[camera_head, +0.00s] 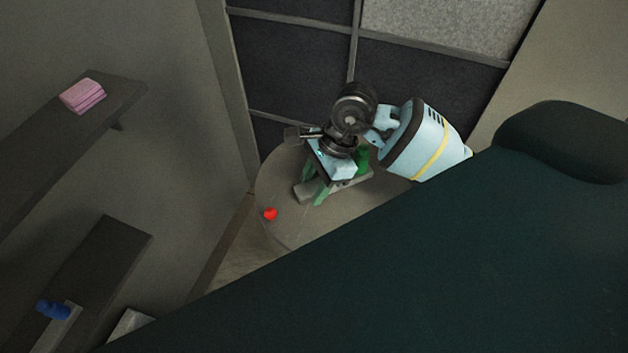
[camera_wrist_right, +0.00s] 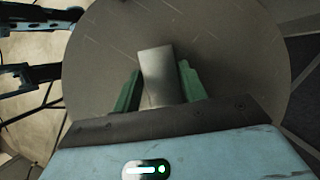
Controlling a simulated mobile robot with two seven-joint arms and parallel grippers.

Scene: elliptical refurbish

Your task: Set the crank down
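My right gripper (camera_head: 341,176) points down over a round grey table (camera_head: 277,184); its two green fingers stand apart. A pale grey bar, which I take to be the crank (camera_head: 303,192), lies at the fingertips, low over or on the tabletop. In the right wrist view the grey bar (camera_wrist_right: 157,72) shows between the green fingers (camera_wrist_right: 160,82), near the left one, with a narrow gap to the right one. The gripper body hides its near end. Whether it rests fully on the table is unclear. My left gripper is not seen.
A small red object (camera_head: 270,214) sits near the table's left edge. Wall shelves at left hold a pink folded stack (camera_head: 83,96) and a blue item (camera_head: 53,309). A large dark green shape (camera_head: 430,270) covers the lower right. The table's front left is mostly bare.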

